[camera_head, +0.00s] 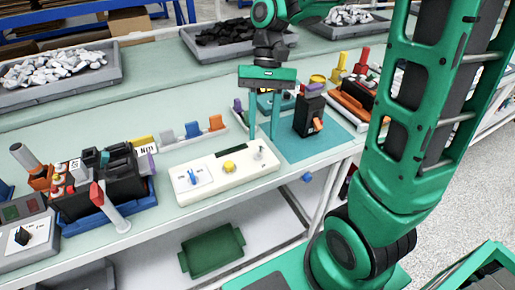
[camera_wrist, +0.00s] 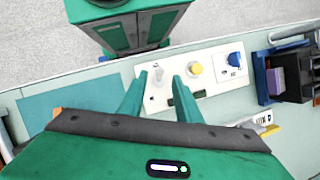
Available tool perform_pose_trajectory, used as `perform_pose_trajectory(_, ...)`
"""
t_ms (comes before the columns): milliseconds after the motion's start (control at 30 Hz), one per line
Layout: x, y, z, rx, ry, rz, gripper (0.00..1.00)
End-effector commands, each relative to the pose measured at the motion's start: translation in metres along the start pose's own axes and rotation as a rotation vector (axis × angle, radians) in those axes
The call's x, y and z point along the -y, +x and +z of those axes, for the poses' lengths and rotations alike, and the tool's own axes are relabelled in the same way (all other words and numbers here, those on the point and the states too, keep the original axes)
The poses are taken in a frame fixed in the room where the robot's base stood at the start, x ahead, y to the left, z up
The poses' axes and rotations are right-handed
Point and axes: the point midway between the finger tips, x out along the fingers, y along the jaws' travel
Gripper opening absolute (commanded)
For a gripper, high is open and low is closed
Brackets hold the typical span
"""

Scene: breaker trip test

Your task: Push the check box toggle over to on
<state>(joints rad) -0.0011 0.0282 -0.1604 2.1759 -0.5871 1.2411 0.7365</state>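The check box (camera_head: 208,183) is a long white box near the front edge of the bench. It carries a blue knob (camera_head: 194,177), a yellow button (camera_head: 229,166) and a small silver toggle (camera_head: 260,152) at its right end. My gripper (camera_head: 263,136) points down with fingers apart and empty, above and just behind the toggle end. In the wrist view the toggle (camera_wrist: 157,74) shows between and beyond the fingertips (camera_wrist: 158,82), apart from both. The box (camera_wrist: 212,82) also shows there, with the yellow button (camera_wrist: 194,69) and blue knob (camera_wrist: 234,59). The toggle's exact lean is too small to tell.
A black breaker (camera_head: 304,118) with an orange lever stands on a teal mat (camera_head: 328,140) right of the box. Colored clips (camera_head: 193,130) stand behind the box. A blue tray (camera_head: 107,216) with black devices stands left. Grey bins (camera_head: 116,62) line the back.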

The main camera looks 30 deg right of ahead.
Motion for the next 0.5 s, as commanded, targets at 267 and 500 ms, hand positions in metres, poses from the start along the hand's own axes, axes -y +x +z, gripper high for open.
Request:
perform_pose_trajectory(267,0.0,0.044,0.001,0.001,-0.001,0.002,0.31)
perform_pose_trajectory(500,0.0,0.058,0.0,-0.002,0.0,0.001,0.31)
